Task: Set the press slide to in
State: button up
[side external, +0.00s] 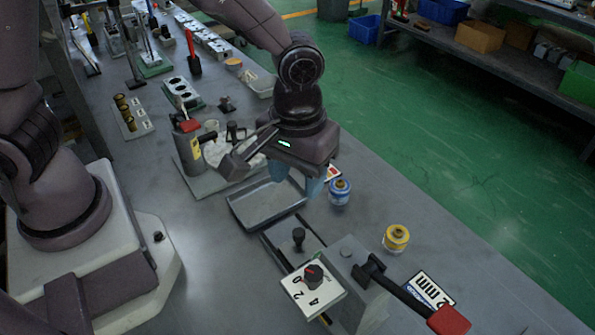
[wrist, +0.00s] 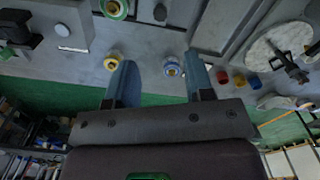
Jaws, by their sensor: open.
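A slide with an upright black knob (side external: 298,238) sits on a plate behind the white dial block in the side view; I take it as the press slide, but cannot tell its in or out position. A black knob (wrist: 160,12) at the top of the wrist view may be the same one. My gripper (side external: 297,182) is open and empty, fingers pointing down, above and behind the slide near the grey tray.
A dial block (side external: 313,280) and a red-handled lever (side external: 448,319) stand in front of the slide. A blue jar (side external: 340,191) and a yellow jar (side external: 396,238) stand to the right. A grey tray (side external: 240,218) lies beside my gripper. The table's right side is mostly clear.

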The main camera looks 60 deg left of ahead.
aim_at(299, 231)
jog(key=w+a+f+n+g+h, duration=0.1)
jog(key=w+a+f+n+h, duration=0.1)
jog(key=a+n, duration=0.45)
jog(key=d+f, duration=0.2)
jog(key=f, duration=0.1)
jog(key=s+d+f+n+h, duration=0.1)
jog(key=f, duration=0.3)
jog(key=d+f+n+h, duration=0.1)
jog(key=d+f, duration=0.1)
jog(key=f, duration=0.2)
jog(key=shift+s+d+n+g, duration=0.2)
jog(key=shift+d+n+g, duration=0.05)
jog(key=shift+d+g, duration=0.1)
jog(key=shift+r, duration=0.1)
grip_shut()
jog(key=shift+d, duration=2.35)
